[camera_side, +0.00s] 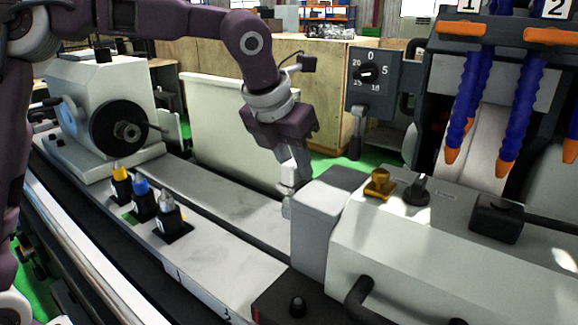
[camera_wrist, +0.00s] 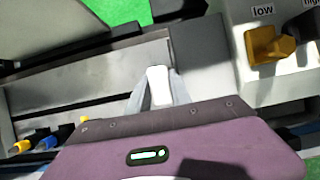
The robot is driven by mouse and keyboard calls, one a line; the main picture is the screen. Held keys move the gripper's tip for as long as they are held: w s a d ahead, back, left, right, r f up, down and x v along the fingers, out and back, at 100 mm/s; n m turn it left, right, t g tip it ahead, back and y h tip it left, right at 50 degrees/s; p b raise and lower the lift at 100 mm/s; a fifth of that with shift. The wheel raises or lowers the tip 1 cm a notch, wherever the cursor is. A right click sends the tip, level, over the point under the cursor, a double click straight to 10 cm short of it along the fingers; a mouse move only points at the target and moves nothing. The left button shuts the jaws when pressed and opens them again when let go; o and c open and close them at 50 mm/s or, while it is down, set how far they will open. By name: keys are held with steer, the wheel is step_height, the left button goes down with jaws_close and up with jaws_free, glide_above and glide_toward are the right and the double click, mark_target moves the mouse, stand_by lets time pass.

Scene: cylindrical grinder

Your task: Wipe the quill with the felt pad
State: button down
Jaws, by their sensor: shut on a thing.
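My gripper (camera_side: 290,172) points down beside the left face of the grey-white tailstock block (camera_side: 322,215). It is shut on a small white block, which I take for the felt pad; it shows between the fingers in the wrist view (camera_wrist: 158,88). A short pale stub, which looks like the quill (camera_side: 287,208), stands at the block's left face just below my fingertips. I cannot tell whether the pad touches it. In the wrist view the quill is hidden behind my gripper and the pad.
Bottles with yellow (camera_side: 120,182), blue (camera_side: 143,200) and grey (camera_side: 169,215) tops stand on the table at left. A workhead with a black disc (camera_side: 118,128) is behind them. Blue hoses (camera_side: 468,105) hang at right.

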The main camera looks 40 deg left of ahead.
steer(key=shift+w+a+f, duration=0.1)
steer(key=shift+w+f, duration=0.05)
steer(key=shift+w, duration=0.25)
steer(key=shift+s+r, duration=0.2)
steer(key=shift+s, duration=1.55)
steer(key=shift+r, duration=4.05)
